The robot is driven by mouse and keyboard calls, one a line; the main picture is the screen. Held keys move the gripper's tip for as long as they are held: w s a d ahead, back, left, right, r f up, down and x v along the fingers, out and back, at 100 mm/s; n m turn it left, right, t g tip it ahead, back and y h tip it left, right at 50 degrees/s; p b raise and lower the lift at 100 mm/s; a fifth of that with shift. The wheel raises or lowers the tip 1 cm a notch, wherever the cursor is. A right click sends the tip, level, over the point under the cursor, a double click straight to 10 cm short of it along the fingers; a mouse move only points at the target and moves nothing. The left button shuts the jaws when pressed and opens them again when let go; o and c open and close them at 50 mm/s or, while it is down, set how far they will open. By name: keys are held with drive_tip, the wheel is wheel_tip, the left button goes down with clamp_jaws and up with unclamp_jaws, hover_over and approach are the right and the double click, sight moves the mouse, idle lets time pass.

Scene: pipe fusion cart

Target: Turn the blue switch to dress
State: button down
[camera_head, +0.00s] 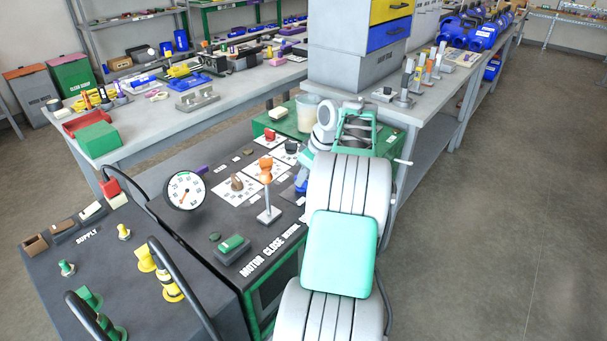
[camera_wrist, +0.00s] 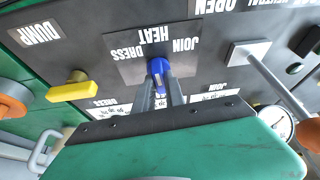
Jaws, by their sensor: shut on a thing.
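In the wrist view, the blue switch (camera_wrist: 157,68) stands on a grey plate (camera_wrist: 128,72) on the dark panel. The plate's labels appear upside down: DRESS at the left, HEAT at the top middle, JOIN at the right. The switch's long side runs roughly toward HEAT, tilted slightly. My gripper (camera_wrist: 161,93) is shut on the switch, with its two grey fingers close together on it. In the head view, a bit of blue (camera_head: 300,185) shows at the panel's edge beside my arm. My arm hides most of that area, and my fingertips cannot be seen there.
A yellow handle (camera_wrist: 68,91) beside DUMP lies left of the switch, and a metal lever (camera_wrist: 270,72) rises to its right. In the head view, an orange-topped lever (camera_head: 266,170), a round gauge (camera_head: 185,190) and a green button (camera_head: 231,243) stand on the panel.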

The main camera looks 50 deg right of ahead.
drive_tip(key=n+p, duration=0.1)
drive_tip(key=p, duration=0.1)
drive_tip(key=n+y+p, duration=0.1)
drive_tip(key=n+p, duration=0.2)
drive_tip(key=p, duration=0.1)
drive_tip(key=shift+d+r+n+g+y+p, duration=0.15)
drive_tip(key=shift+r+n+g+y+p, duration=0.2)
drive_tip(key=shift+n+g+y, duration=0.05)
drive_tip(key=n+p, duration=0.2)
drive_tip(key=p, duration=0.1)
drive_tip(key=shift+w+g+y, duration=0.1)
drive_tip(key=shift+g+y, duration=0.2)
drive_tip(key=shift+y, duration=0.1)
drive_tip(key=shift+f+n+g+p, duration=0.3)
drive_tip(key=shift+n+p, duration=0.7)
drive_tip(key=shift+p, duration=0.25)
drive_tip(key=c, duration=1.4)
unclamp_jaws()
drive_tip(key=p+v, duration=0.5)
drive_tip(key=v, duration=0.2)
drive_tip(key=shift+d+r, duration=0.3)
